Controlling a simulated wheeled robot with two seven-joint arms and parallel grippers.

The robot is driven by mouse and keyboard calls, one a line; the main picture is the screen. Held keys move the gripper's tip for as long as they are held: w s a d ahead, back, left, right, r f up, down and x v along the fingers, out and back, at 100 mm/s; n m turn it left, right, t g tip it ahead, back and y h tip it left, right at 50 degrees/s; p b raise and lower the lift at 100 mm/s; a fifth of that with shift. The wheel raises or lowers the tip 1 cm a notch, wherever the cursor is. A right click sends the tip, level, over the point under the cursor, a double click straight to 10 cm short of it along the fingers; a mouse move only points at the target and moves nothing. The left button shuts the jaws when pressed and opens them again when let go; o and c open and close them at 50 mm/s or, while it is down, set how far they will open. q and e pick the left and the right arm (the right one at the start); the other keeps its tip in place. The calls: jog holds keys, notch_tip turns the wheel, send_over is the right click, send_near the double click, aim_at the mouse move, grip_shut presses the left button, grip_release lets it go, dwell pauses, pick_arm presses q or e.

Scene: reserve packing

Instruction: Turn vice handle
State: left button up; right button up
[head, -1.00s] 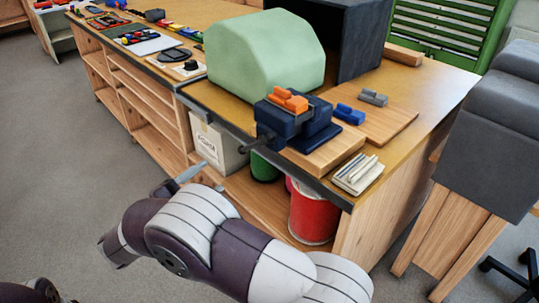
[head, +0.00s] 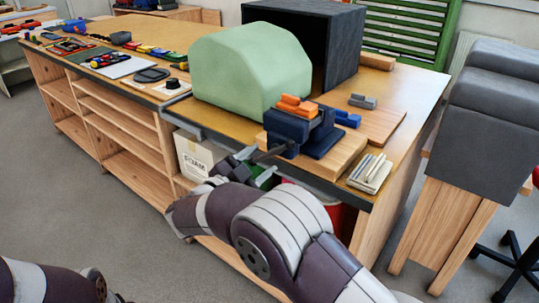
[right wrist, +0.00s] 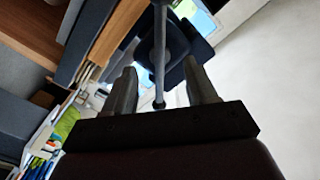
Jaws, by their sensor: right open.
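The dark blue vice (head: 318,140) with orange jaw pieces (head: 298,106) stands on a wooden board near the bench's front edge. Its handle (head: 266,154) sticks out over that edge, toward my right gripper (head: 250,163). In the right wrist view, the thin grey handle bar (right wrist: 159,50) with a small ball end (right wrist: 158,104) lies between the two fingers of my right gripper (right wrist: 161,72). The fingers are open, with a visible gap on each side of the bar. The vice's dark body (right wrist: 192,48) shows behind. My left gripper is out of view; only part of that arm shows at lower left.
A pale green rounded block (head: 250,72) and a dark open box (head: 305,45) stand behind the vice. Blue (head: 347,118) and grey (head: 363,101) pieces lie right of it, with a small stack of pale strips (head: 369,172) near the edge. Shelves lie below.

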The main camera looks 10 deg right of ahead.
aim_at(269, 156)
jog(key=shift+x, duration=2)
grip_shut()
jog(key=shift+f+m+b, duration=0.2)
jog(key=shift+m+b, duration=0.3)
jog(key=shift+b, duration=0.2)
jog(key=m+b, duration=0.5)
jog(key=b, duration=0.1)
jog(key=shift+f+b, duration=0.2)
jog(key=shift+b, duration=0.1)
jog(key=shift+r+m+b, duration=0.15)
jog(key=shift+m+b, duration=1.4)
jog(key=shift+m, duration=0.15)
